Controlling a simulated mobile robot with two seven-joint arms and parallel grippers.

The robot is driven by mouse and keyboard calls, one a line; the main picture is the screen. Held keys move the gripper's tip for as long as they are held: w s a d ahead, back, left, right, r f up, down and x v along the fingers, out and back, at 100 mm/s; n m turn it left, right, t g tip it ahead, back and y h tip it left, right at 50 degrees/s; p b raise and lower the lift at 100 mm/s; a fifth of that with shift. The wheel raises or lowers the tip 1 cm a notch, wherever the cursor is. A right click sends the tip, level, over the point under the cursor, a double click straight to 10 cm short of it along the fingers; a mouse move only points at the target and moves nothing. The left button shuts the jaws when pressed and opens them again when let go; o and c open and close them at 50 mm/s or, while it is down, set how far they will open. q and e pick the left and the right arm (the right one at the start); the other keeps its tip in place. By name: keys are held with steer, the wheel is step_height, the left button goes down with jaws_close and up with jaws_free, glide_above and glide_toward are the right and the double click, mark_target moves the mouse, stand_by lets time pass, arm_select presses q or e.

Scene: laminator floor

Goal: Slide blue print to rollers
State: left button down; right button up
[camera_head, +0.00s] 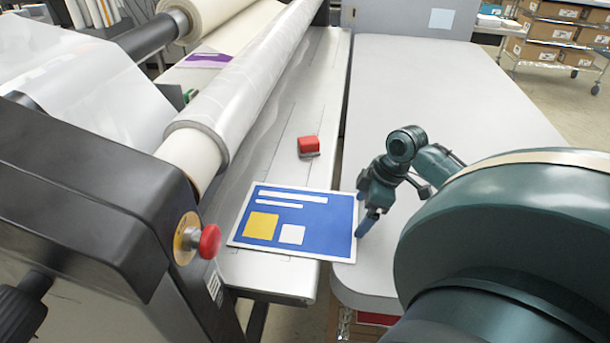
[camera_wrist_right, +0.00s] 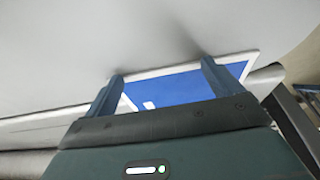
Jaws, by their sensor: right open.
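The blue print (camera_head: 325,224) has a white border and yellow and white blocks. It lies flat on the laminator's feed table (camera_head: 285,274), its right edge reaching over the gap toward the grey side table. The clear-film roller (camera_head: 245,95) runs along the left of the feed table, with the print to its right. My right gripper (camera_head: 364,222) is at the print's right edge, fingers pointing down; whether it touches cannot be told. In the right wrist view the fingers (camera_wrist_right: 160,82) are apart, with part of the print (camera_wrist_right: 185,88) showing between and beyond them. My left gripper is not in view.
A red block (camera_head: 308,146) sits on the feed table beyond the print. A red emergency button (camera_head: 209,241) sticks out from the black machine housing (camera_head: 80,190) at the left. The grey side table (camera_head: 440,90) is mostly clear. Shelves with boxes (camera_head: 560,30) stand far behind.

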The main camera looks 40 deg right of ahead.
steer(key=shift+s+d, duration=0.1)
steer(key=shift+s, duration=0.15)
stand_by(0.3)
steer(key=shift+s+a, duration=0.6)
steer(key=shift+a, duration=0.15)
